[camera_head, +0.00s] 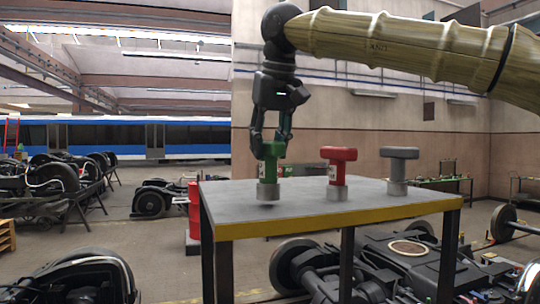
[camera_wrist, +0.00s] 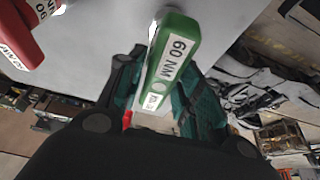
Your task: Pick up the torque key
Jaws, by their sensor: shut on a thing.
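The green torque key (camera_head: 269,170) is T-shaped with a silver base and is at the left end of the table top. In the wrist view the green key (camera_wrist: 181,33) shows a white "60 NM" label. My gripper (camera_head: 270,148) comes down from above and is shut on the green key's upper part. A dark shadow lies just under the key's base, which seems slightly above the table. A red torque key (camera_head: 338,170) and a grey torque key (camera_head: 398,170) stand upright to its right. The red key (camera_wrist: 20,35) also shows in the wrist view, partly cut off.
The grey table top (camera_head: 300,215) has a yellow front edge. A red drum (camera_head: 194,210) stands left of the table. Bogies (camera_head: 400,262) lie beneath and around it. A blue and white tram (camera_head: 110,138) is at the back. The table between the keys is clear.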

